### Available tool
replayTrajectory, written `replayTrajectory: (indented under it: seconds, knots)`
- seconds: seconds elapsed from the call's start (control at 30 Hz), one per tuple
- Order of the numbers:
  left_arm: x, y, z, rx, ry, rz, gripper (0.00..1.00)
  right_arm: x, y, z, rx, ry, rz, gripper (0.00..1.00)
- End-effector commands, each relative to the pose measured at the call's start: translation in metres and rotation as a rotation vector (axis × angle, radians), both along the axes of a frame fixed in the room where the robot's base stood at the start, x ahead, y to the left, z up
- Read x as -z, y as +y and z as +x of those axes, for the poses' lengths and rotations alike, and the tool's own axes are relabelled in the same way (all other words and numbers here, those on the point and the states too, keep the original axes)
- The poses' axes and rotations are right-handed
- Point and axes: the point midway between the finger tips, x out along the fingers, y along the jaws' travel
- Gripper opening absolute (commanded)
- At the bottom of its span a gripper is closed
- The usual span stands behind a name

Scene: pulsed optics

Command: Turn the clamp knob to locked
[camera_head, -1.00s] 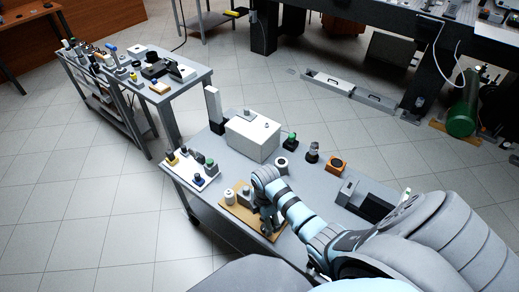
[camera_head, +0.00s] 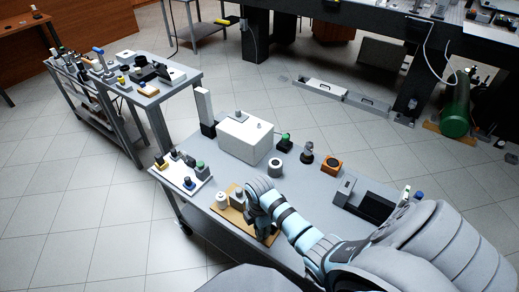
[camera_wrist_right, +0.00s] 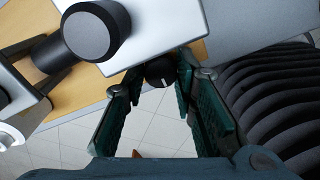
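A small black knob (camera_wrist_right: 160,73) with a white line on its face shows in the right wrist view, below the edge of a pale plate (camera_wrist_right: 160,35). My right gripper (camera_wrist_right: 160,78) has its green-padded fingers on either side of the knob. The fingers stand apart; I cannot tell whether either pad touches the knob. In the head view my right gripper (camera_head: 258,226) is low over the right part of a wooden board (camera_head: 231,216) on the table, and my arm hides the knob there. My left gripper is not in view.
A large black cylinder (camera_wrist_right: 90,33) stands close to the left finger in the wrist view. In the head view a white cylinder (camera_head: 222,201) stands on the board.

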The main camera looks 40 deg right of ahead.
Motion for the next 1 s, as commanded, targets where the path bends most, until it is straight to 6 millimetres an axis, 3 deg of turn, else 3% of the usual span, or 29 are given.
replayTrajectory:
  seconds: [0.03,0.1,0.4,0.57,0.8,1.0]
  knots:
    - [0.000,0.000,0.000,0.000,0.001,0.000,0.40,0.000,0.000,-0.001,0.000,0.003,0.000,0.11]
    - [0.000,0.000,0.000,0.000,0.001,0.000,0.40,0.000,0.000,-0.001,0.000,0.004,0.001,0.00]
    - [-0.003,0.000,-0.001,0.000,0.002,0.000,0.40,-0.001,0.000,-0.001,-0.036,0.005,0.001,0.00]
    - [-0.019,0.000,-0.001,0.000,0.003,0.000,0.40,-0.004,0.001,-0.002,-0.289,0.007,0.002,0.00]
    - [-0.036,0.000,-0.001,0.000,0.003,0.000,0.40,-0.002,0.000,-0.002,-0.775,0.007,0.000,0.00]
    - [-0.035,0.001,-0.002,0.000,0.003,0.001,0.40,0.000,-0.001,-0.001,-0.854,0.004,-0.005,0.00]
